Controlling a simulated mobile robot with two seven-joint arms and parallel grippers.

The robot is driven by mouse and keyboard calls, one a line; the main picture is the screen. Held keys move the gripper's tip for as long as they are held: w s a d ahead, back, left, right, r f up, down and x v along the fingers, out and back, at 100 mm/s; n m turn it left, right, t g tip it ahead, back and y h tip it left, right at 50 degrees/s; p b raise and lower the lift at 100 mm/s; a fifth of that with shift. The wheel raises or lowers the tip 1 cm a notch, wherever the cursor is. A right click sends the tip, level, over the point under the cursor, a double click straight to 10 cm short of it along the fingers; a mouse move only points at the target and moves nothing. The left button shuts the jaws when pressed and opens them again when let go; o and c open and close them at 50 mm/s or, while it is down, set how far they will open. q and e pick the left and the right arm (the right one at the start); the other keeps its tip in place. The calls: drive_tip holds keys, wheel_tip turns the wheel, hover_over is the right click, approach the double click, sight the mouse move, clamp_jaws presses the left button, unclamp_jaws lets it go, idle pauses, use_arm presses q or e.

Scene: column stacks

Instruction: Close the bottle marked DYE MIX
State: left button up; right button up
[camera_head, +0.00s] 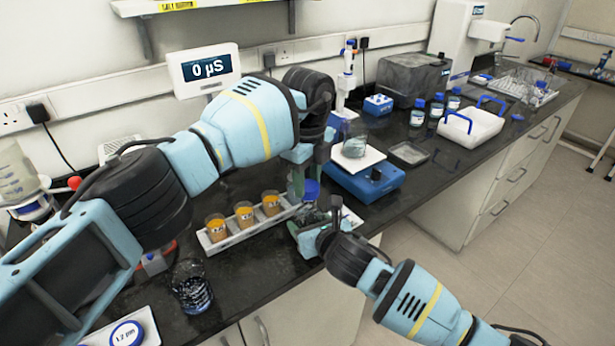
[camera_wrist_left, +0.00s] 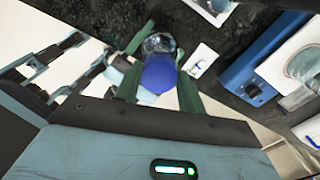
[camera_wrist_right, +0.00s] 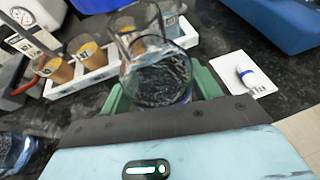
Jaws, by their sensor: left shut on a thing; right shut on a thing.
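A clear glass bottle (camera_head: 309,217) with dark contents is held between the green fingers of my right gripper (camera_head: 312,226). It fills the middle of the right wrist view (camera_wrist_right: 163,78). A blue cap (camera_head: 311,188) is between the fingers of my left gripper (camera_head: 307,183), directly above the bottle. The cap also shows in the left wrist view (camera_wrist_left: 158,74), with glass showing just beyond it. Both grippers are shut on what they hold. I cannot tell whether the cap touches the bottle's neck. The DYE MIX marking is not readable on the held bottle.
A white rack (camera_head: 250,231) with several orange-filled cups stands left of the bottle. A white card (camera_wrist_right: 238,73) with a small white-and-blue item lies beside it. A blue balance (camera_head: 368,183) stands behind right. A dark glass (camera_head: 192,292) stands near the front left.

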use_arm(q)
drive_tip(key=shift+f, duration=0.9)
drive_tip(key=shift+f, duration=0.55)
